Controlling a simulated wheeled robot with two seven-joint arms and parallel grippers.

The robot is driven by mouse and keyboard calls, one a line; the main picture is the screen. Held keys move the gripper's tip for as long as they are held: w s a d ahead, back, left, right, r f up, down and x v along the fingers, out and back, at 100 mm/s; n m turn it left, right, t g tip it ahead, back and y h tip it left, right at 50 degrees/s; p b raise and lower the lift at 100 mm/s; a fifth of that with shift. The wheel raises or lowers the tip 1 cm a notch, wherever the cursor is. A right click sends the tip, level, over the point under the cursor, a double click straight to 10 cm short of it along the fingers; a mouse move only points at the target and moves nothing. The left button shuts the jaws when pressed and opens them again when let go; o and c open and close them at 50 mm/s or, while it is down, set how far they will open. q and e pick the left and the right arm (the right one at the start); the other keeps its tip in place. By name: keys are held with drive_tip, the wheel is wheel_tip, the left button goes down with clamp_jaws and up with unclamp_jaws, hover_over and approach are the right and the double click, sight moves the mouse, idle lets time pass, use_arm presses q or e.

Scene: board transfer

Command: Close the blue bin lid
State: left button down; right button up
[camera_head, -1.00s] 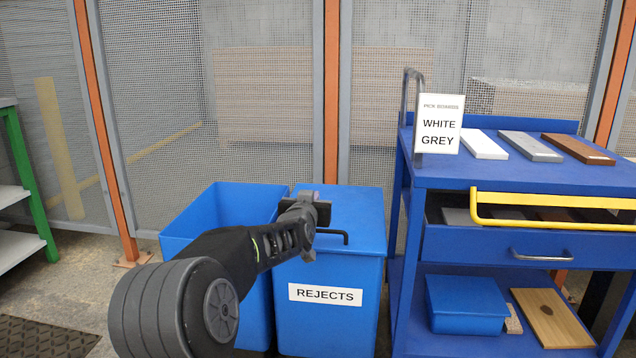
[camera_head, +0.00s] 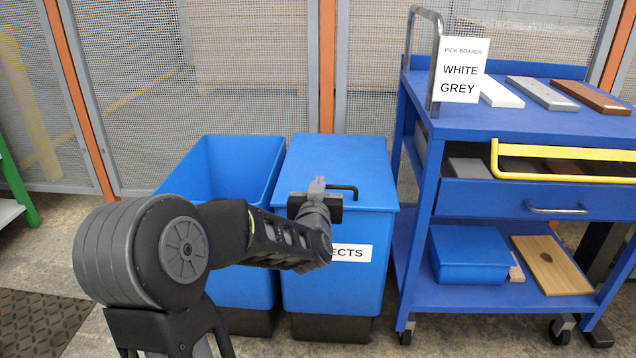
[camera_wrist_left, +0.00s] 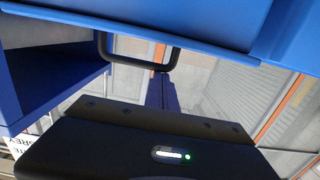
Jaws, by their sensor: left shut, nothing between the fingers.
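The blue bin labelled REJECTS (camera_head: 335,280) has its blue lid (camera_head: 345,160) lying across its top, apparently flat. A black handle (camera_head: 347,189) is at the lid's front edge; it also shows in the left wrist view (camera_wrist_left: 140,58). My left gripper (camera_head: 317,186) is shut and empty, in front of the lid's front edge, just left of the handle. The gripper's fingers (camera_wrist_left: 160,92) point toward the handle in the wrist view; I cannot tell if they touch anything. My left forearm hides part of the label and bin front. My right gripper is not in view.
An open blue bin (camera_head: 225,165) stands close on the left. A blue cart (camera_head: 480,205) with boards, a yellow-handled drawer and a sign (camera_head: 460,70) stands on the right. Mesh fencing is behind. A dark floor mat (camera_head: 40,320) lies at lower left.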

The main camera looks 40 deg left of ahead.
use_arm(q)
drive_tip(key=f, duration=0.1)
drive_tip(key=s+f, duration=0.1)
drive_tip(key=f, duration=0.1)
drive_tip(key=shift+d+g, duration=0.1)
drive_tip(key=shift+g, duration=0.2)
drive_tip(key=s+d+r+p, duration=0.3)
drive_tip(key=s+d, duration=0.1)
drive_tip(key=s, duration=0.1)
drive_tip(key=shift+d+r, duration=0.2)
drive_tip(key=shift+d, duration=0.2)
